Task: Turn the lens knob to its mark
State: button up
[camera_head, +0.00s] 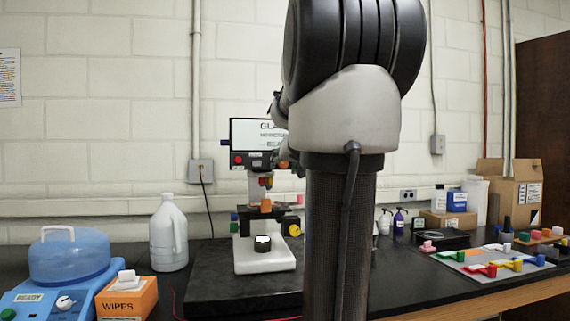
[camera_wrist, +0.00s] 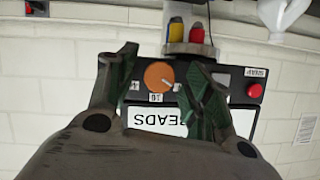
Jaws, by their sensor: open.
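The wrist view appears upside down. An orange round knob (camera_wrist: 157,76) is on the dark front panel of the device, with small white labels around it. A light pointer line on it points to the lower right in that view. My gripper (camera_wrist: 160,60) is open, one finger on each side of the knob, with visible gaps; I cannot tell whether the fingertips reach its depth. In the head view, the orange knob (camera_head: 284,164) is partly hidden by my arm, and my gripper is mostly hidden too.
The panel carries a red button (camera_wrist: 255,90) and a white sign (camera_wrist: 155,122). The microscope-like device (camera_head: 265,259) stands on a dark slab. A white jug (camera_head: 168,237), an orange wipes box (camera_head: 127,298) and a blue-lidded machine (camera_head: 70,258) are at left. Coloured blocks lie at right.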

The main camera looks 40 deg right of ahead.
jog(key=shift+c, duration=0.3)
jog(key=c, duration=0.9)
jog(key=shift+c, duration=0.2)
jog(key=shift+s, duration=0.1)
jog(key=shift+d+m+t+y, duration=0.15)
jog(key=shift+m+t+y, duration=0.2)
jog(key=shift+m, duration=0.45)
jog(key=m+t+y, duration=0.1)
jog(key=m, duration=0.2)
jog(key=shift+s+d+y, duration=0.1)
jog(key=shift+y, duration=0.15)
jog(key=shift+f+m+t+y, duration=0.2)
jog(key=shift+m+t+y, duration=0.4)
jog(key=shift+m+t, duration=1.05)
jog(key=shift+m+g, duration=0.4)
jog(key=shift+m, duration=0.05)
